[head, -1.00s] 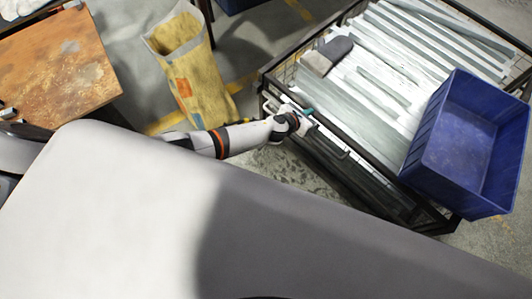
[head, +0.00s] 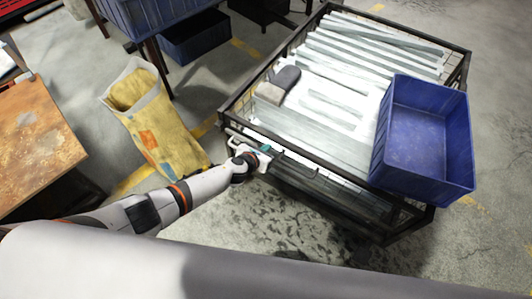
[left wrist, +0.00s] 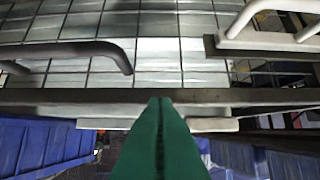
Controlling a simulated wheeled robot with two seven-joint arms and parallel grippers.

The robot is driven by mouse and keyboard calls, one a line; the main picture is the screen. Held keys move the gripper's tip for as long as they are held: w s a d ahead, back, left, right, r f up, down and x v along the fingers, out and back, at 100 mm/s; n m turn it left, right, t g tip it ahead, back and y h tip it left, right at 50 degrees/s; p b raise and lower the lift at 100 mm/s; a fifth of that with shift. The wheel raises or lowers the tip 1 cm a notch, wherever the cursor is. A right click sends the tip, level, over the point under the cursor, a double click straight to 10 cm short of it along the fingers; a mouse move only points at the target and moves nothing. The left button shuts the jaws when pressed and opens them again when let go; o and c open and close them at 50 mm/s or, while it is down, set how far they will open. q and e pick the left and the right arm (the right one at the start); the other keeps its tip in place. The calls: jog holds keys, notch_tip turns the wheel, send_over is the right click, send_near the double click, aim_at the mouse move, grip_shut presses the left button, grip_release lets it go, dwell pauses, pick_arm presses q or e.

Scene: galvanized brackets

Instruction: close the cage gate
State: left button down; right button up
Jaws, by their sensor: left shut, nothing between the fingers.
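The cage (head: 345,178) is a black-framed wire-mesh container full of pale galvanized brackets (head: 330,105). Its near side faces me in the head view. I cannot tell the gate apart there, or how far it stands open. My left gripper (head: 268,150) is at the near side, close to the left corner. In the left wrist view its green fingers (left wrist: 160,125) are shut and empty, in front of a dark frame bar (left wrist: 80,97). A grey handle (left wrist: 75,48) is at the left and a white handle (left wrist: 270,20) at the upper right. My right gripper is out of view.
A blue bin (head: 425,140) sits on the cage's right part, and two blocks (head: 278,86) lie on the brackets. A yellow sack (head: 155,120) stands left of the cage, beside a rusty-topped table (head: 35,140). Bare floor (head: 290,225) lies before the cage.

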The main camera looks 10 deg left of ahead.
pick_arm(q)
notch_tip(320, 180, up, 10)
jog(key=s+a+f+p, duration=0.1)
jog(key=s+p, duration=0.1)
jog(key=p, duration=0.4)
jog(key=s+a+f+n+g+y, duration=0.2)
jog(key=s+a+f+n, duration=0.2)
jog(key=s+f+n, duration=0.45)
jog(key=s+a+f+n+g+y, duration=0.1)
jog(key=s+a+f+n+g, duration=0.1)
jog(key=s+a+f+n, duration=0.5)
jog(key=s+a+f+n+g, duration=0.1)
jog(key=s+f+n+g, duration=0.2)
jog(key=s+n, duration=0.8)
jog(key=s+a+f+n+g+y, duration=0.1)
jog(key=s+f+n, duration=0.7)
jog(key=s, duration=1.3)
jog(key=a+n+g, duration=0.1)
jog(key=n, duration=0.2)
jog(key=shift+s+f+n+g+y, duration=0.15)
jog(key=shift+s+n+g+y, duration=0.15)
jog(key=shift+s+n+g, duration=0.1)
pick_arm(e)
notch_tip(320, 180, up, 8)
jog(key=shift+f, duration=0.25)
pick_arm(q)
jog(key=shift+w, duration=0.15)
